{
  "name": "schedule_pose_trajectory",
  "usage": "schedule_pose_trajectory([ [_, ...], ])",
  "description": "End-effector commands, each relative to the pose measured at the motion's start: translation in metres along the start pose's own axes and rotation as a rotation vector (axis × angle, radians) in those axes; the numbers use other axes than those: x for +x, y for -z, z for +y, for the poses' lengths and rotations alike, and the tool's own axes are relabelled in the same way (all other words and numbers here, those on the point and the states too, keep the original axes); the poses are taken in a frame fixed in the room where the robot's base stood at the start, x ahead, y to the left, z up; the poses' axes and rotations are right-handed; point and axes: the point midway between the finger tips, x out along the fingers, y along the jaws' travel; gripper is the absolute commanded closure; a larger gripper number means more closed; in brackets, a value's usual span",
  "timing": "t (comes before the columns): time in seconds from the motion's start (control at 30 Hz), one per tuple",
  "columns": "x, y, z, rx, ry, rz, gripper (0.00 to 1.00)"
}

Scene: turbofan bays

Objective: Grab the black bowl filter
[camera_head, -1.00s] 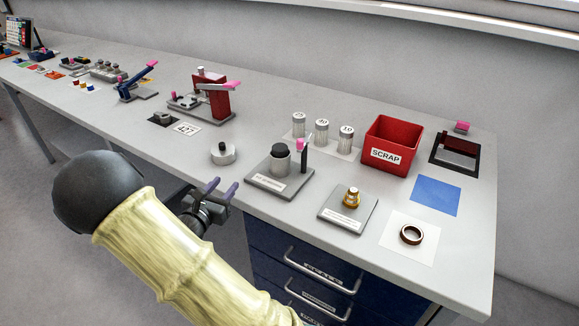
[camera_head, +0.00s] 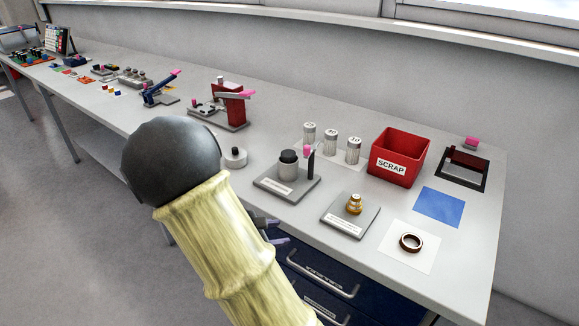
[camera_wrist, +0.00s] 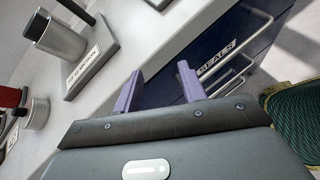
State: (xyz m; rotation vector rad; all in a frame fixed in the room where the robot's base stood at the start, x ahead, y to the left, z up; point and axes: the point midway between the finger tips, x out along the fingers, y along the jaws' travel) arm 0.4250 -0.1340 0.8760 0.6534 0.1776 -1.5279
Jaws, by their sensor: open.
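A grey cylinder with a black top (camera_head: 288,165) stands on a labelled grey plate (camera_head: 272,184); the black top is the likeliest black bowl filter, but I cannot tell for sure. In the wrist view this cylinder (camera_wrist: 62,42) stands at the upper left, its black top (camera_wrist: 36,25) pointing left. My gripper (camera_wrist: 158,90) is open, its two purple fingers apart with nothing between them. It is off the bench's front edge, beside the drawers and to the right of the cylinder in the wrist view. In the head view my arm partly hides my gripper (camera_head: 274,232).
A pink-topped post (camera_head: 309,158) rises beside the cylinder. A silver puck with a black knob (camera_head: 236,157) is to its left. Several labelled items, including a brass part (camera_head: 354,204), a brown ring (camera_head: 411,242) and a red SCRAP bin (camera_head: 398,158), lie right. Drawer handles (camera_head: 322,275) jut out below.

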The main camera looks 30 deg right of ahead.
Motion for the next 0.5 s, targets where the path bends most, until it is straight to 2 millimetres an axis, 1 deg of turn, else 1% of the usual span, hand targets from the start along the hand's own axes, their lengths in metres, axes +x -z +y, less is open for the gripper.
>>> schedule_pose_trajectory([
  [0.17,-0.009,0.004,-0.037,0.182,0.17,0.145,0.59],
  [0.23,-0.017,0.008,-0.054,0.285,0.256,0.223,0.59],
  [0.3,-0.029,0.014,-0.069,0.404,0.346,0.308,0.59],
  [0.4,-0.05,0.022,-0.084,0.582,0.466,0.427,0.59],
  [0.5,-0.073,0.029,-0.091,0.767,0.573,0.54,0.59],
])
